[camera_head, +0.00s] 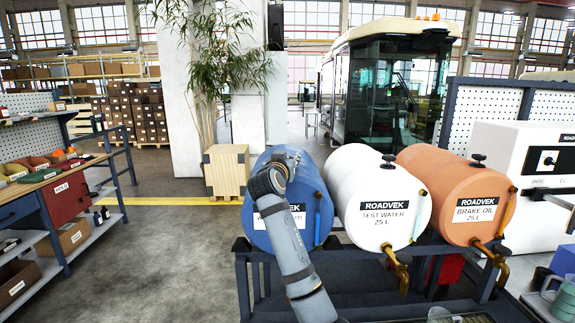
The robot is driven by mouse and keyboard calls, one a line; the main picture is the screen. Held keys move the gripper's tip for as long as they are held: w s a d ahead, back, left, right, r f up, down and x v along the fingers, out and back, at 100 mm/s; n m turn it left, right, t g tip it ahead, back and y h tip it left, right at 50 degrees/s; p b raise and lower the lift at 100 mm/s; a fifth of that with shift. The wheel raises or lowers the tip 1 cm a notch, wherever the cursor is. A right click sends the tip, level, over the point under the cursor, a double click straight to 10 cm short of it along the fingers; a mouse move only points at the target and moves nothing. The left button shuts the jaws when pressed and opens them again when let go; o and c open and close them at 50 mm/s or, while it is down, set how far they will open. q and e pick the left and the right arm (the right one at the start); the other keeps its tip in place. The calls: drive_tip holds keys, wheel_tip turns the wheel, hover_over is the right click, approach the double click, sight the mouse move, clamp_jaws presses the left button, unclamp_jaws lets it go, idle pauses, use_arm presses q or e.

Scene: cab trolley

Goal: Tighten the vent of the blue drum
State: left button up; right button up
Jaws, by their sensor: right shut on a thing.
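The blue drum (262,222) lies on its side at the left end of a dark trolley rack (262,257). Its white label is partly covered by my right arm. My right gripper (292,158) is at the top of the blue drum, where the neighbouring drums carry their black vent knobs. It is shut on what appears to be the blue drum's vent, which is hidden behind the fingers. My left gripper is not in view.
A white test water drum (367,223) and an orange brake oil drum (455,222) lie to the right, with vent knobs on top and brass taps below. A wooden crate (227,172) stands behind. A workbench (32,188) is at left, with open floor between.

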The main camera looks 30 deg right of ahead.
drive_tip(key=shift+m+g+h+b, duration=0.3)
drive_tip(key=shift+m+g+h, duration=0.2)
drive_tip(key=shift+g, duration=0.1)
drive_tip(key=o, duration=1.2)
drive_tip(key=v, duration=1.2)
